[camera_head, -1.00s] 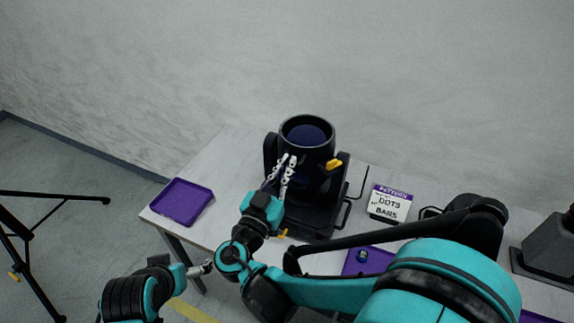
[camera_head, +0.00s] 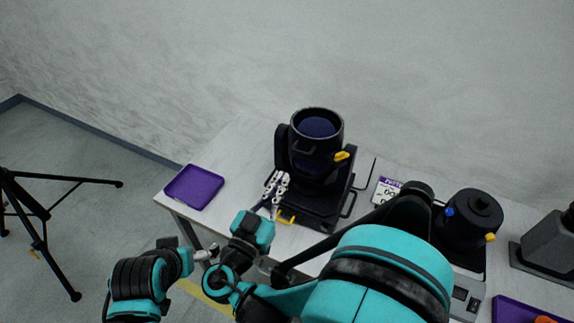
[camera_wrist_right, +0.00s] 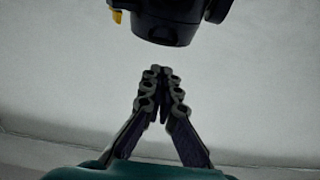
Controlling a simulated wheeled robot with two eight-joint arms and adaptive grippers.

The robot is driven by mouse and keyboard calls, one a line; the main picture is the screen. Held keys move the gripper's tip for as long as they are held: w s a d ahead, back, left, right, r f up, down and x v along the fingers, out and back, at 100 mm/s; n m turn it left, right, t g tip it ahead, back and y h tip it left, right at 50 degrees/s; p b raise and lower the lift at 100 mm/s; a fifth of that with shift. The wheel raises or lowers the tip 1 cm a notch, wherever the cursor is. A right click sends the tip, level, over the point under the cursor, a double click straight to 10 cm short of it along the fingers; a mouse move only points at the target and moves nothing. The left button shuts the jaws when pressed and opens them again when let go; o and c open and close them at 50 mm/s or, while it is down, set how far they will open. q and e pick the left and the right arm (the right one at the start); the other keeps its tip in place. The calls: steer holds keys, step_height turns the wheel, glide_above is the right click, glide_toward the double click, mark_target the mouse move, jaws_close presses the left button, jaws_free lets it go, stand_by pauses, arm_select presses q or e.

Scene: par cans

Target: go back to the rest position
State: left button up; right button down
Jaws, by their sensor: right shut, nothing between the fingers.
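My right gripper (camera_head: 277,183) is shut and empty in front of the black par can (camera_head: 317,140) on the table. In the right wrist view its fingertips (camera_wrist_right: 161,72) meet, and the black lamp housing (camera_wrist_right: 175,22) hangs in the upper part of the picture, apart from them. My left gripper (camera_head: 207,254) is at the lower left, beyond the table's near edge; its fingers are too small to tell open from shut.
A purple tray (camera_head: 194,187) lies at the table's left end. A label card (camera_head: 385,190), a second black lamp (camera_head: 470,222) and another purple tray (camera_head: 512,312) are to the right. A black tripod (camera_head: 42,225) stands on the floor at far left.

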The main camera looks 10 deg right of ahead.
steer(key=d+f+n+g+y, duration=0.3)
steer(key=d+f+g, duration=0.4)
steer(key=d, duration=0.5)
steer(key=s+f+n+g+y, duration=0.2)
steer(key=s+n+y, duration=0.1)
steer(key=s+y, duration=0.5)
steer(key=shift+s+d+f+n, duration=0.3)
steer(key=shift+s+d+n, duration=0.1)
steer(key=shift+s, duration=0.2)
stand_by(0.8)
